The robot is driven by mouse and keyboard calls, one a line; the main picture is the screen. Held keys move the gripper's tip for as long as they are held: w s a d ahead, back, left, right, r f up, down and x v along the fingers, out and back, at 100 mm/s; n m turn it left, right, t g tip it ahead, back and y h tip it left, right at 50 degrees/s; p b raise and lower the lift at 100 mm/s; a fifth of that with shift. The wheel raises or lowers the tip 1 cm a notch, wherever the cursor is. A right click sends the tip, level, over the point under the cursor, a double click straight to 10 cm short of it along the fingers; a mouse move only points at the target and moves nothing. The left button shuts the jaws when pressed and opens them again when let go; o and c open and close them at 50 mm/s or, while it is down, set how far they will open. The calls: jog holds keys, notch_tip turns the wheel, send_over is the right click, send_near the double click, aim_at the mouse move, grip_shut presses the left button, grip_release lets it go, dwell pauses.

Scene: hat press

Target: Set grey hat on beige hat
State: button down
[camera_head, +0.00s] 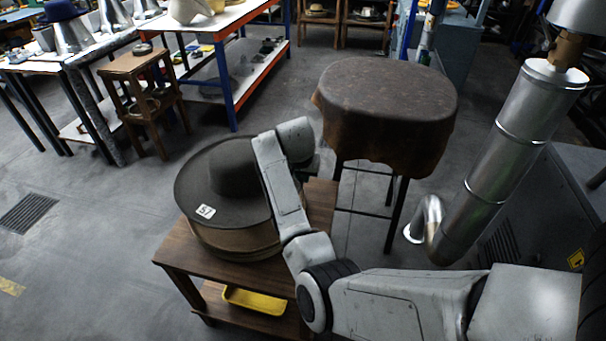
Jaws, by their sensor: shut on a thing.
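The grey hat (200,183) is dark, with a wide brim and a white number tag on the brim's front left. It lies about level over the beige hat (225,238), whose tan-brown side shows below it on a small wooden table (185,252). Whether the two touch all around cannot be seen. My gripper (308,168) is at the right side of the grey hat, pointing down and shut on it. My own arm link hides the fingertips and the right part of the brim.
A round stand with a brown leather cover (385,100) is behind and to the right. A yellow tray (255,301) lies on the wooden table's lower shelf. A metal pipe (500,160) rises at right.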

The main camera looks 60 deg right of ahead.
notch_tip(320, 180, down, 5)
jog(key=b, duration=0.4)
jog(key=shift+f+b, duration=0.9)
jog(key=shift+f, duration=0.95)
jog(key=shift+f+b, duration=0.35)
jog(key=shift+f, duration=0.4)
jog(key=c, duration=1.1)
grip_release()
jog(key=p+v, duration=0.1)
jog(key=v, duration=1)
jog(key=shift+d, duration=0.15)
